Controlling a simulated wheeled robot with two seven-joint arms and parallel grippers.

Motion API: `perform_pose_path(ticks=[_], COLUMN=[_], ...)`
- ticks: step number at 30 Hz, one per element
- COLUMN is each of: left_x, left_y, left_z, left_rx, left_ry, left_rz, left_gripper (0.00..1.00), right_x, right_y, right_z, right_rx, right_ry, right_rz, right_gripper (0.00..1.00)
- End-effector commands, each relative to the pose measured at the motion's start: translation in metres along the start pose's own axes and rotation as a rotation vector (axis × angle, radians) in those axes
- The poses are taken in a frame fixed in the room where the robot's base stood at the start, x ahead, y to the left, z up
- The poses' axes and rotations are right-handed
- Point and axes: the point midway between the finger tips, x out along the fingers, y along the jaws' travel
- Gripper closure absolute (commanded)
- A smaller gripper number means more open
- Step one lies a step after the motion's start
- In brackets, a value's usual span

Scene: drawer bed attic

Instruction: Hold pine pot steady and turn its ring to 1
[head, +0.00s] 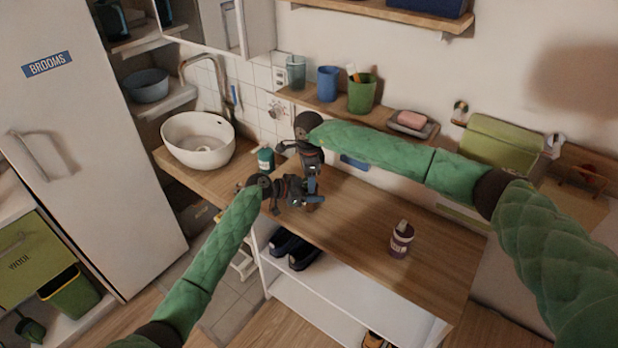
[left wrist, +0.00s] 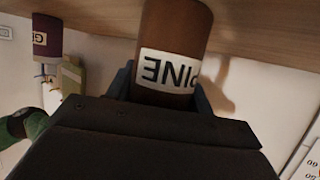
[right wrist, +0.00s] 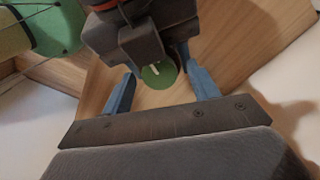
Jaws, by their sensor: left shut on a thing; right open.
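The pine pot (left wrist: 172,35) is a brown cylinder with a white label reading PINE, upside down in the left wrist view. My left gripper (left wrist: 163,90) is shut on it, a finger on each side. In the right wrist view a round green top with a white mark (right wrist: 158,76) lies between the spread blue fingers of my right gripper (right wrist: 161,88), apart from them. My left gripper's dark body partly covers that top. In the head view the left gripper (head: 309,197) and right gripper (head: 312,173) crowd together over the counter and hide the pot. The ring's numbers cannot be read.
A purple pot with a white label (head: 401,241) stands on the wooden counter (head: 360,208) to the right. A teal bottle (head: 265,159) stands near the white basin (head: 198,139). A wall shelf behind holds a blue cup (head: 327,84) and a green cup (head: 362,95).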

Motion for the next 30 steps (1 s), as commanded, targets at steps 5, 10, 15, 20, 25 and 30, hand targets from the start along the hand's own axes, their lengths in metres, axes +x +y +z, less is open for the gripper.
perform_pose_path(ticks=[5, 10, 15, 20, 25, 30], left_x=[0.0001, 0.0001, 0.0002, 0.0002, 0.0003, 0.0003], left_y=[0.0001, 0.0001, 0.0002, 0.0003, 0.0004, 0.0005], left_z=[0.0004, 0.0004, 0.0004, 0.0003, 0.0004, 0.0004], left_rx=[0.000, 0.000, 0.000, 0.000, 0.000, 0.000], left_ry=[0.000, 0.000, 0.000, 0.000, 0.000, 0.000], left_rz=[0.000, 0.000, 0.000, 0.001, 0.001, 0.001], left_gripper=[0.74, 0.74, 0.74, 0.74, 0.74, 0.74], right_x=[-0.0001, -0.0002, -0.0004, -0.0005, -0.0006, -0.0007], right_y=[0.0000, 0.0000, -0.0001, -0.0002, -0.0002, -0.0003], right_z=[0.0000, 0.0000, -0.0001, -0.0002, -0.0001, -0.0001], right_rx=[0.000, 0.000, 0.026, 0.132, 0.238, 0.273], right_ry=[0.000, 0.000, 0.000, 0.000, 0.000, 0.000], right_rz=[0.000, 0.000, 0.000, 0.000, 0.000, 0.000], right_gripper=[0.56, 0.86, 0.86, 0.86, 0.86, 0.86])
